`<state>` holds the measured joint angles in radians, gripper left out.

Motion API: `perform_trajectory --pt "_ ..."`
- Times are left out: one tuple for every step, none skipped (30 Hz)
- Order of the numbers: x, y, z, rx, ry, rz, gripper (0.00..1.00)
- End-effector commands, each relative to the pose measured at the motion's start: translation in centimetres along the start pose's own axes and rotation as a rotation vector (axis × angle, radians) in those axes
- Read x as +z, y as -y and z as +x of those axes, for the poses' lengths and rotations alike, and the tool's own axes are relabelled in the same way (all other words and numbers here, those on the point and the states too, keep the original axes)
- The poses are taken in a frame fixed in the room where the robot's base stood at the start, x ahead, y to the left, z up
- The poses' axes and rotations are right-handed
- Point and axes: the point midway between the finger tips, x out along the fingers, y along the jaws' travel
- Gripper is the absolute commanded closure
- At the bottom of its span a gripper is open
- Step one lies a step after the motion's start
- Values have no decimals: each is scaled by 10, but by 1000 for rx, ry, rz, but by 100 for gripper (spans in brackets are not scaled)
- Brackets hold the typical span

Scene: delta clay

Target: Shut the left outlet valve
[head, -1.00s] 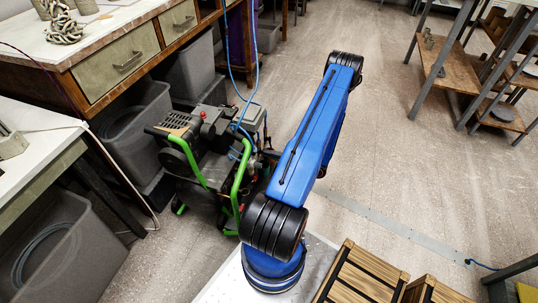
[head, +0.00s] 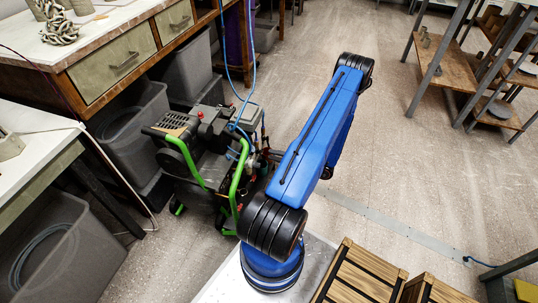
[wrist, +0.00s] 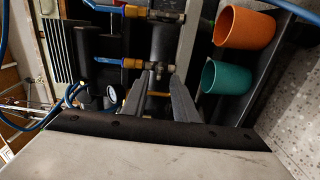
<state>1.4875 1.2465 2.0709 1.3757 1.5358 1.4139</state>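The compressor (head: 205,150), a dark machine with green tube handles, stands on the floor left of my arm in the head view. In the wrist view, two blue valve handles, an upper one (wrist: 103,6) and a lower one (wrist: 105,61), sit on brass fittings; I cannot tell which is the left outlet valve. A round gauge (wrist: 113,93) is below them. My gripper (wrist: 160,75) shows as two grey fingers, apart, pointing up just below the lower brass fitting. A thin yellowish part shows between the fingers; I see no grip on it. My gripper is hidden in the head view.
An orange cup (wrist: 245,27) and a teal cup (wrist: 225,77) lie right of the fingers in the wrist view. Blue hoses (head: 244,70) rise from the compressor. A bench with drawers (head: 120,62) and grey bins (head: 130,125) stands left. Open floor (head: 430,190) lies right of my arm.

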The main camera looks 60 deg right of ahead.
Motion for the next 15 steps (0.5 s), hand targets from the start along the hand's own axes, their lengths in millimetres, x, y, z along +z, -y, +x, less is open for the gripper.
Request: perform_trajectory --pt "1 0 -10 0 4 0 74" --pt "1 0 -16 0 4 0 74" --pt "1 0 -23 0 4 0 74" --pt "1 0 -28 0 4 -1 74" --pt "1 0 -34 0 4 -1 74" --pt "1 0 -41 0 4 -2 74" --pt "1 0 -46 0 5 -2 74" --pt "1 0 -52 0 4 -2 74" --pt "1 0 -59 0 5 -2 74" --pt "1 0 -65 0 5 -1 74" --pt "1 0 -71 0 4 -1 74" --pt "1 0 -78 0 5 -1 74" --pt "1 0 -83 0 5 -2 74" --pt "1 0 -89 0 4 -2 74" --pt "1 0 -95 0 4 -2 74"
